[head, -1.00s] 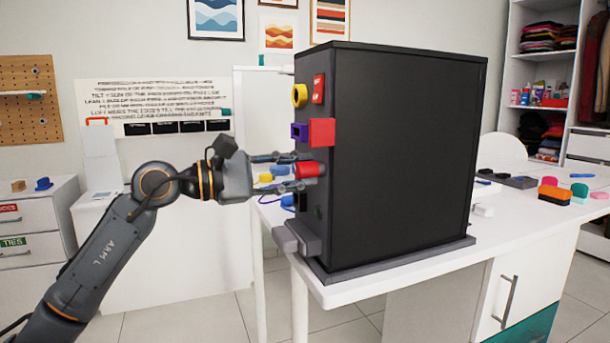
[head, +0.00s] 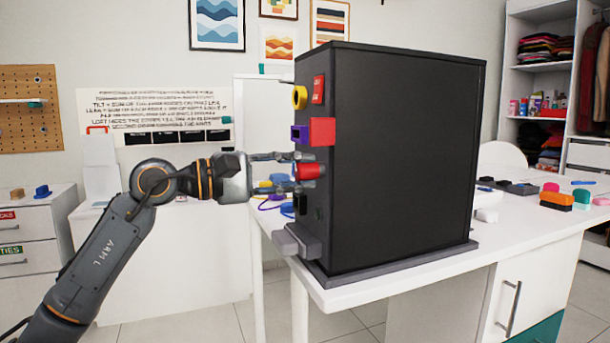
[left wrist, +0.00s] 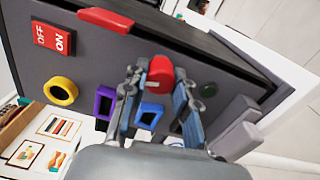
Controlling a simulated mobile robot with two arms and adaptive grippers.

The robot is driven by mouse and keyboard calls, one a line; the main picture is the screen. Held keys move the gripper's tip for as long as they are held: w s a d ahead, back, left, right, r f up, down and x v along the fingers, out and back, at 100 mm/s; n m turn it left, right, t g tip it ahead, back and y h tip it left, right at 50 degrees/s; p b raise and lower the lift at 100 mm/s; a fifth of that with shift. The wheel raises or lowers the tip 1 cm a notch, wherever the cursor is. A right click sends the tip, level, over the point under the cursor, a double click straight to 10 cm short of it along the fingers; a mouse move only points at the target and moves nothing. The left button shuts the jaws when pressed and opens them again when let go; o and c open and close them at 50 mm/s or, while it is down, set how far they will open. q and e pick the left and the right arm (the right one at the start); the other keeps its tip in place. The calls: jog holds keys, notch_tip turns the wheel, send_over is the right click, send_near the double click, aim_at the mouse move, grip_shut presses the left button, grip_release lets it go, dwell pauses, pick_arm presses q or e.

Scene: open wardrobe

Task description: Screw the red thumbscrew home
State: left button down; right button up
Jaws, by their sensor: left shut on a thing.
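The red thumbscrew (head: 310,171) sticks out from the left face of a tall black cabinet (head: 400,160) on the white table. My left gripper (head: 294,171) reaches it level from the left. In the left wrist view the red thumbscrew (left wrist: 160,71) lies between the two fingertips of my left gripper (left wrist: 158,82), which is shut on it. The thumbscrew's base and thread are hidden, so its depth cannot be told. My right gripper is not in view.
The same panel carries a red ON/OFF switch (left wrist: 53,40), a yellow ring (left wrist: 61,91), a purple square socket (left wrist: 104,103), a blue-rimmed socket (left wrist: 149,114), a red plate (head: 322,131) and a green button (left wrist: 208,90). Grey blocks (head: 297,241) jut out below.

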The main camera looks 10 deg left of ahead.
pick_arm(q)
jog(key=c, duration=1)
grip_release()
jog(key=shift+o, duration=0.2)
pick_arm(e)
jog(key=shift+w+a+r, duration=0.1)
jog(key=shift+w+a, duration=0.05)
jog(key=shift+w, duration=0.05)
pick_arm(q)
jog(key=shift+c, duration=0.4)
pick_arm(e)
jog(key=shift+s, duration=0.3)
